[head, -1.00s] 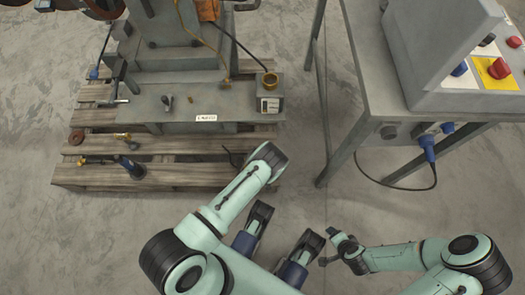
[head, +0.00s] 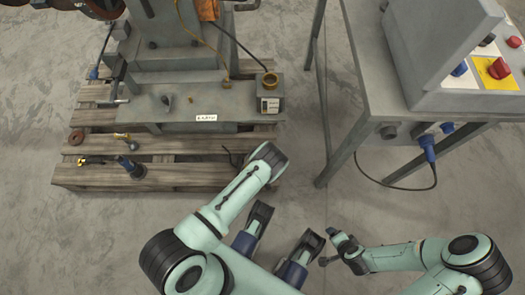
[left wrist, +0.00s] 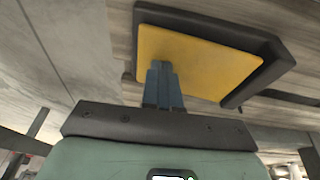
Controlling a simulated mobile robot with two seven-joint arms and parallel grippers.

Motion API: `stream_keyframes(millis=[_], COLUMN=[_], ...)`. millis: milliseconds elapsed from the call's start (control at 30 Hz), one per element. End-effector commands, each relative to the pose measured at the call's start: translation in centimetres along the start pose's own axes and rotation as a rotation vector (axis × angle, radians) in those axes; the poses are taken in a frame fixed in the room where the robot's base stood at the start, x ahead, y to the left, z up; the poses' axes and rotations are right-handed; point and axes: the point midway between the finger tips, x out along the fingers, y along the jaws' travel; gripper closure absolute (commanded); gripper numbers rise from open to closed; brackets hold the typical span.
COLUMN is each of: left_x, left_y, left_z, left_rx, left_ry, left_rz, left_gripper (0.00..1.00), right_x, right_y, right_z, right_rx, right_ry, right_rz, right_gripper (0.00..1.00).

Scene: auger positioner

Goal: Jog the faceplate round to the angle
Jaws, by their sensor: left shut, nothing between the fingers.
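The positioner machine (head: 190,60) stands on a wooden pallet (head: 160,182) at the upper left of the head view. Dark and brown rounded parts (head: 98,8) show at the top left edge and are cut off; I cannot tell whether they are the faceplate. My left gripper (left wrist: 163,70) is shut and empty in the left wrist view. Its fingers overlap a yellow plate (left wrist: 205,62) with a dark raised rim, like a foot pedal; I cannot tell whether they touch it. In the head view the left fingers are hidden. My right arm's dark end (head: 343,246) is at lower right, its fingers unclear.
A grey table (head: 375,70) at the right bears a control box (head: 440,70) with red and blue knobs and a yellow panel. A cable hangs below it. Bare concrete lies between pallet and table.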

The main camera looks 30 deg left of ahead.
Motion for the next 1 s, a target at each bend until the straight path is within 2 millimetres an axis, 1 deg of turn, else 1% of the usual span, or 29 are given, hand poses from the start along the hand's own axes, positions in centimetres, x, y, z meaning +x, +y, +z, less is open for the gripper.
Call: stream_keyframes(millis=[867, 1000], left_x=[0.07, -0.59], left_y=[-0.10, 0.08], left_z=[0.19, -0.26], left_rx=[0.000, -0.001], left_ry=[-0.003, -0.002], left_rz=[-0.002, -0.001], left_gripper=[1.00, 1.00], right_x=[0.01, -0.39], right_y=[0.00, -0.22], right_z=[0.00, -0.04], right_rx=[0.000, -0.002], right_ry=[0.000, 0.001], right_rz=[0.000, -0.003], right_gripper=[0.23, 0.23])
